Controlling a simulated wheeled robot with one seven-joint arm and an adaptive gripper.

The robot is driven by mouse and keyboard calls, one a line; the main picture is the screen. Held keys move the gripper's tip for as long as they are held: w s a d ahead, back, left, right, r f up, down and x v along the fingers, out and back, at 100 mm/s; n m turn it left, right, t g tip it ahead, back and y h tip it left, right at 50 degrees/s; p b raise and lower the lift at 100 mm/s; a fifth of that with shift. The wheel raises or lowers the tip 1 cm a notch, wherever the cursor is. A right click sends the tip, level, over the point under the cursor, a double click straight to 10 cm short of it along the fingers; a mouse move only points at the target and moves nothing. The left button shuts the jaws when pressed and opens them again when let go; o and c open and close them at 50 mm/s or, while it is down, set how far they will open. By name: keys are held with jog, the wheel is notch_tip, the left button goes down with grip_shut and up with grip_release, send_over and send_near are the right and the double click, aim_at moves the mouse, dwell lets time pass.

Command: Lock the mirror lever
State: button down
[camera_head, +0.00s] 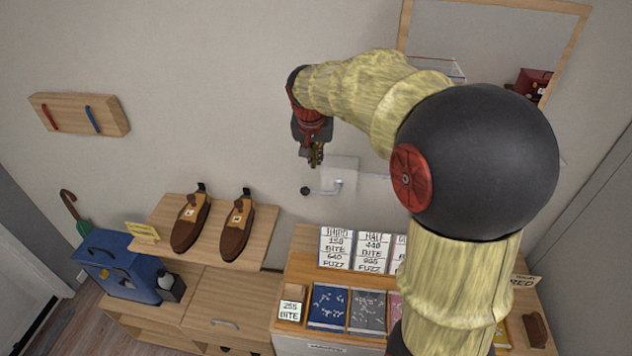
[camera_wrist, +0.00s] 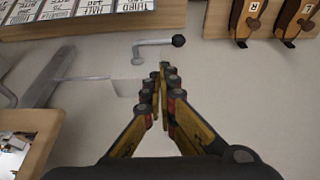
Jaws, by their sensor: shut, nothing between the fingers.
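The mirror lever (camera_head: 322,191) is a pale handle with a black knob on a light wall plate (camera_head: 338,172), below the framed mirror (camera_head: 460,25). In the head view the handle lies about level, with its knob to the left. In the wrist view, which looks upside down, the lever (camera_wrist: 155,43) shows just beyond my fingertips, its black knob to the right. My gripper (camera_head: 314,160) is shut and empty, above the knob in the head view. Its fingertips also show in the wrist view (camera_wrist: 165,70), apart from the lever in the picture. My arm hides part of the mirror.
Brown shoes (camera_head: 237,228) stand on a wooden shelf (camera_head: 265,215) at lower left of the lever. Price cards (camera_head: 336,248) and trays (camera_head: 328,306) stand on a cabinet below. A wooden rack (camera_head: 112,112) hangs at left. The wall between rack and lever is clear.

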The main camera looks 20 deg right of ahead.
aim_at(318, 191)
jog(key=shift+f, duration=0.15)
jog(key=x, duration=0.7)
jog(key=p+x, duration=0.1)
jog(key=x, duration=0.5)
jog(key=shift+a+f, duration=0.15)
jog(key=shift+f, duration=0.3)
jog(key=shift+s, duration=0.1)
jog(key=shift+f, duration=0.1)
jog(key=shift+a+f+h+b, duration=0.15)
jog(key=shift+h+b, duration=0.15)
jog(key=shift+b, duration=0.25)
jog(key=shift+w+a+f+g+b, duration=0.1)
jog(key=shift+w+f+g+b, duration=0.15)
jog(key=shift+b, duration=0.2)
